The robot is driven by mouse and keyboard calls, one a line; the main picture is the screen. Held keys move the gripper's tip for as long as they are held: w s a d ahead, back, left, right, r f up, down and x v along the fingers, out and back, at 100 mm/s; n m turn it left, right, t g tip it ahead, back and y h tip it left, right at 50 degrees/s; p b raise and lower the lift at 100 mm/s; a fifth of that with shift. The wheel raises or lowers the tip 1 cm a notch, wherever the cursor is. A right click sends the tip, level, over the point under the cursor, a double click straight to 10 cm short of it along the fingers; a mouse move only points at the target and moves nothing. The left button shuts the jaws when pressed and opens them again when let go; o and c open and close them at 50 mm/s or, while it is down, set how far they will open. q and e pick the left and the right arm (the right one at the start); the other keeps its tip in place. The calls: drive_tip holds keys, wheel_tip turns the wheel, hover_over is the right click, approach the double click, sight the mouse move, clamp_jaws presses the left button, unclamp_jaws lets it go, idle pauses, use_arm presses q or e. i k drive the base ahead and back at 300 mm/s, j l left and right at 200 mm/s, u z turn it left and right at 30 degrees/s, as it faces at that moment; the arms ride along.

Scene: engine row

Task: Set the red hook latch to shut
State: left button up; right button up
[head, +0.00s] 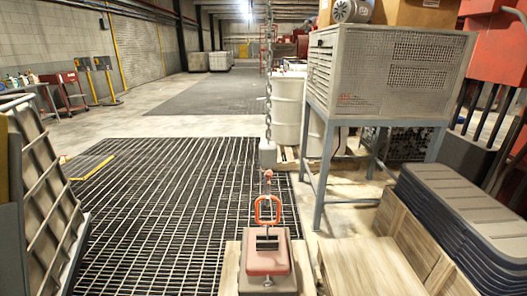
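A dull red latch body (266,262) sits on a light wooden block at the bottom centre of the head view. A bright orange-red loop (267,208) stands up at its far end, with a dark slot just in front of it. A small red knob (268,174) on a thin stem shows just beyond the loop. I cannot tell whether the loop is hooked over the stem or only in line with it. Neither of my grippers is in view.
A chain (268,75) with a grey weight (267,154) hangs behind the latch. A grey cabinet on legs (385,75) and stacked dark lids (465,215) stand right. A grey rack (48,195) stands left. Floor grating (165,225) lies open between.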

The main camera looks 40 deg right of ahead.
sight(268, 173)
drive_tip(key=z, duration=1.25)
